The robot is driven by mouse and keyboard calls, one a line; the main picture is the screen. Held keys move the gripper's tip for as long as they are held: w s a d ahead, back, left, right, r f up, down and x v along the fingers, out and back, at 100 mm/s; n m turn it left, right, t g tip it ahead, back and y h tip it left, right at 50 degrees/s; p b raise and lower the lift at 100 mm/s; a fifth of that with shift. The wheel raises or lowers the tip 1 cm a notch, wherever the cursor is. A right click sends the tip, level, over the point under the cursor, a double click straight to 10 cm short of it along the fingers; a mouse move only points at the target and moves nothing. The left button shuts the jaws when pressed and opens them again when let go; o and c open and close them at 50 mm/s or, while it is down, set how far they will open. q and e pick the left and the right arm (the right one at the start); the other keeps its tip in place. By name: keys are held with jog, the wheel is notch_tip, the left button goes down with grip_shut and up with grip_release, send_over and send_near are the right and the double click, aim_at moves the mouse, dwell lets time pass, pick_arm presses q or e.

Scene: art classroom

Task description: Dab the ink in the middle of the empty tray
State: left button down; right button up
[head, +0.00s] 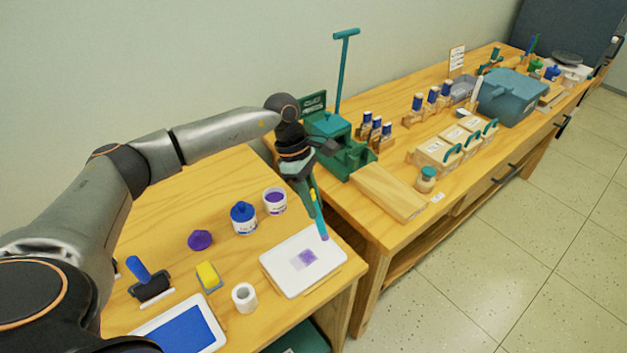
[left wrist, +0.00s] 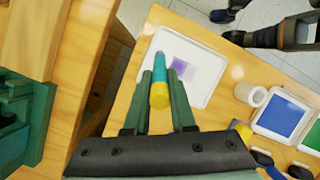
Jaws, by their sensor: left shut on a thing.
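My left gripper (head: 309,200) is shut on a slim tool with a blue-teal shaft (head: 319,217), a yellow band and a purple tip. The tool leans, tip down, over the far right part of the white tray (head: 280,271); whether the tip touches the tray is unclear. A pale purple square patch (head: 307,258) with a darker part lies near the tray's middle. In the left wrist view the tool (left wrist: 160,92) is between the fingers, with the tray (left wrist: 206,82) beyond it. A white cup of purple ink (head: 275,202) stands left of the tool.
Near the tray are a blue-labelled jar (head: 243,219), a purple lump (head: 200,240), a yellow sponge (head: 208,275), a white roll (head: 244,297), a roller (head: 150,285) and a tray of blue (head: 183,330). A second table with a green press (head: 330,130) adjoins at right.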

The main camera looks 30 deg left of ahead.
aim_at(313, 192)
pick_arm(q)
jog(key=shift+w+r+p, duration=0.1)
jog(key=shift+r+p, duration=0.35)
jog(key=shift+r, duration=0.5)
jog(key=shift+r+p, duration=0.75)
jog(key=shift+r, duration=0.55)
jog(key=shift+f, duration=0.1)
